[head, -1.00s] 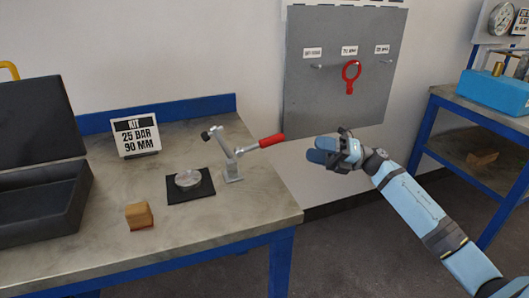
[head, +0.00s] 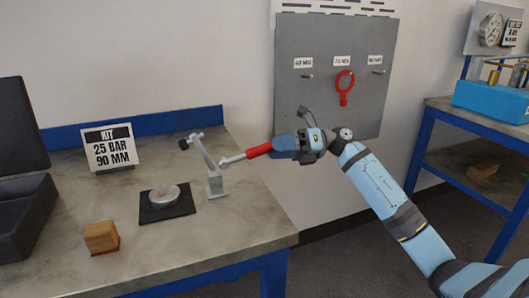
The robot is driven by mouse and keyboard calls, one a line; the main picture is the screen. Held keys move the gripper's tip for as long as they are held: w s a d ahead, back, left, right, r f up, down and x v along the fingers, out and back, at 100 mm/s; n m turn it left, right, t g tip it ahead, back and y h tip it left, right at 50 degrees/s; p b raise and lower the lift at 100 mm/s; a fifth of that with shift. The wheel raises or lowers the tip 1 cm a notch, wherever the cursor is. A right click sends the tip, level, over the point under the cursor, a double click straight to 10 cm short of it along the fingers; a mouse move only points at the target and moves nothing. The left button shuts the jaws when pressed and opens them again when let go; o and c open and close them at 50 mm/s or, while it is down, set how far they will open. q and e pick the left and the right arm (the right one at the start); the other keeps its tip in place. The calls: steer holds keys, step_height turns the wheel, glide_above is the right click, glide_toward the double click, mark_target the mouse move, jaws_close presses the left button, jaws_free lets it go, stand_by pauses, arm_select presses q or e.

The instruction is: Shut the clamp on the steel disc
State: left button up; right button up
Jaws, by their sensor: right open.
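The steel disc (head: 165,195) lies flat on a black square pad (head: 182,211) on the workbench. The toggle clamp (head: 214,184) stands just behind and right of the pad. Its arm is raised and tilted up to the left, with a dark tip (head: 184,144) held above the disc, so the clamp is open. Its red handle (head: 259,151) points right. My right gripper (head: 278,148) is open at the handle's free end, with its fingers overlapping that end in the picture. I cannot tell whether they touch it. My left gripper is not in view.
A wooden block (head: 101,236) sits at the front left of the bench (head: 225,228). A black case (head: 22,215) stands at the left edge and a kit sign (head: 110,147) at the back.

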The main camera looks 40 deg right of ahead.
mark_target(265, 153)
steer(key=shift+x, duration=1.8)
jaws_close()
